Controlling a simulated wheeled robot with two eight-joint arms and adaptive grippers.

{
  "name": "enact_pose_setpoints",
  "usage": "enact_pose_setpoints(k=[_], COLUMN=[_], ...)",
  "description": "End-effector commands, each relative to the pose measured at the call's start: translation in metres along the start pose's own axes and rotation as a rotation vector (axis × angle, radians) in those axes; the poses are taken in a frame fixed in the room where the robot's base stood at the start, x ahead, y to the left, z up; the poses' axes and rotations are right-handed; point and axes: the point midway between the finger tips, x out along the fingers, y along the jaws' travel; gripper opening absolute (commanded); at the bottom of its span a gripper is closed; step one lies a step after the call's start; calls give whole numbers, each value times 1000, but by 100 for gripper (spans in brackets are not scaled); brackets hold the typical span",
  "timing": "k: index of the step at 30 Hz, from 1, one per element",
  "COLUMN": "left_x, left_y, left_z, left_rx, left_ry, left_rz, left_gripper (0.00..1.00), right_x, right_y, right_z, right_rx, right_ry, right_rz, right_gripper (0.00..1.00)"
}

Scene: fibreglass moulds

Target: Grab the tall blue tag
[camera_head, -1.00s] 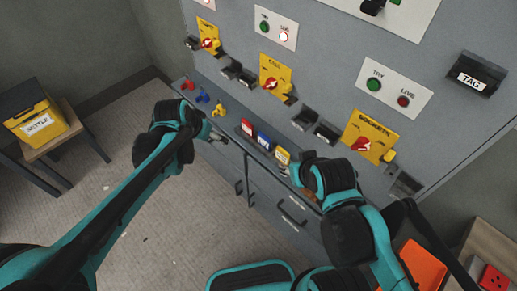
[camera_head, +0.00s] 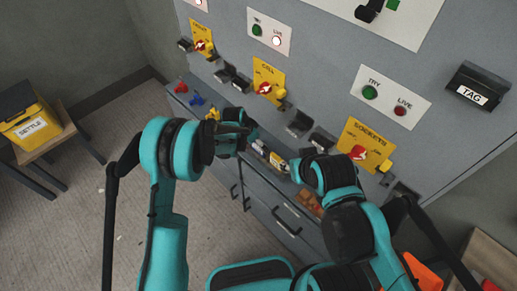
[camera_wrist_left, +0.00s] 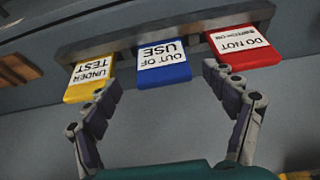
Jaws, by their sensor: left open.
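The blue tag (camera_wrist_left: 164,67), labelled OUT OF USE, stands in a grey rack (camera_wrist_left: 160,43) in the left wrist view. A yellow UNDER TEST tag (camera_wrist_left: 90,78) is to its left there and a red DO NOT tag (camera_wrist_left: 242,45) to its right. My left gripper (camera_wrist_left: 153,76) is open, with its fingers on either side of the blue tag's near end, apart from it. In the head view my left gripper (camera_head: 244,142) covers part of the tag row; the yellow tag (camera_head: 279,162) shows beyond it. My right gripper (camera_head: 297,171) is by the rack's right end; its jaw opening is unclear.
The grey cabinet (camera_head: 330,65) carries yellow switch plates (camera_head: 268,83) and black holders. Small red (camera_head: 181,88) and blue (camera_head: 197,100) pieces lie on its ledge at left. A yellow SETTLE box (camera_head: 30,123) stands on a stool far left. Drawers lie below the ledge.

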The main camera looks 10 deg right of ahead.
Motion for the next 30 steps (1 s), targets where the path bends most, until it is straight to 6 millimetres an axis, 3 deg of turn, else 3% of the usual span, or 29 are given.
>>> enact_pose_setpoints(k=[1, 6, 14, 20, 30], left_x=[12, 31, 34, 34, 32], left_y=[-2, -3, -3, -3, -3], left_z=[2, 2, 2, 2, 1], left_rx=[0, 0, -1, -2, -2], left_ry=[0, 0, 0, 0, 0], left_rz=[0, 0, -1, -1, -1], left_gripper=[84, 84, 84, 40, 40], right_x=[5, 9, 9, 9, 8], right_y=[0, 0, 0, 0, 0], right_z=[4, 7, 6, 6, 6], right_rx=[0, 0, 0, 0, 0], right_ry=[0, 0, 0, 0, 0], right_rz=[0, 0, 0, 0, 0], right_gripper=[40, 40, 40, 40, 40])
